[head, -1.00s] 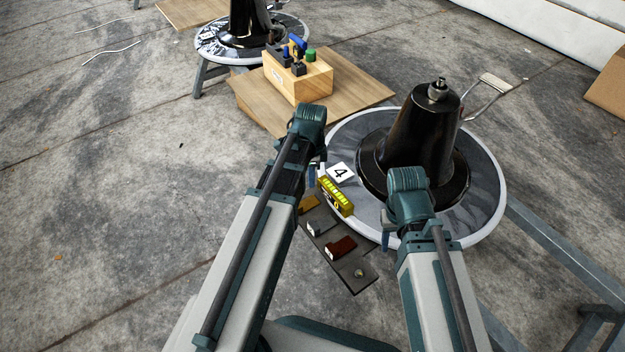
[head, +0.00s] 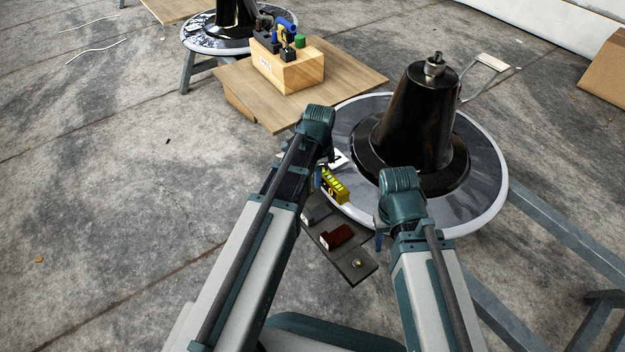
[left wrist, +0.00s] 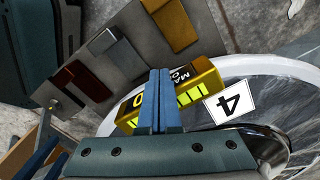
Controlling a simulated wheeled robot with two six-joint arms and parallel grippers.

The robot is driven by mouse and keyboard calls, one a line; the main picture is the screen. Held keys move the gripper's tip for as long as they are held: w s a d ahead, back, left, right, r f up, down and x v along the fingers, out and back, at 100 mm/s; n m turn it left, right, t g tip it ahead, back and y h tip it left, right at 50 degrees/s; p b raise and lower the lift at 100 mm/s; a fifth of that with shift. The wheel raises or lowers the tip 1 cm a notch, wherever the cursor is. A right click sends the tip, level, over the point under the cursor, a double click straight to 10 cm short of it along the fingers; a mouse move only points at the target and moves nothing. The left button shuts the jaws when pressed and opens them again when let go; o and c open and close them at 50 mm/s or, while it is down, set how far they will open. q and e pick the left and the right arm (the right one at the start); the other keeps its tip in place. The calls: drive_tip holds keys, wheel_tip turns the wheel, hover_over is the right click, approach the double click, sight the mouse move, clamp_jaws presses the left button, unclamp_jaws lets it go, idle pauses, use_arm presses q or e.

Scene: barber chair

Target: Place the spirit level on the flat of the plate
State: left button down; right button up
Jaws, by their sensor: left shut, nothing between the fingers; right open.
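The yellow spirit level (head: 334,189) with bright yellow-green bars sits at the near left rim of the round grey plate (head: 482,195), beside the white "4" card. It also shows in the left wrist view (left wrist: 207,82), partly hidden behind my fingers. My left gripper (head: 318,180) is shut and empty, right beside the level; its blue fingers (left wrist: 161,85) are together in front of the level. I cannot tell whether they touch it. My right gripper (head: 379,240) is open and empty by the plate's near edge, its fingers mostly hidden by its own wrist.
A black cone-shaped pedestal (head: 415,120) stands on the plate. A dark board (head: 345,265) with coloured blocks lies at the plate's near left. A wooden block of tools (head: 286,70) stands on a wooden board behind. Grey metal rails (head: 560,235) run at right.

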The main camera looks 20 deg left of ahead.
use_arm(q)
drive_tip(key=w+d, duration=0.1)
drive_tip(key=d, duration=0.1)
drive_tip(key=w+d, duration=0.1)
drive_tip(key=d, duration=0.1)
drive_tip(key=w+d, duration=0.1)
drive_tip(key=d, duration=0.2)
drive_tip(key=shift+a, duration=0.1)
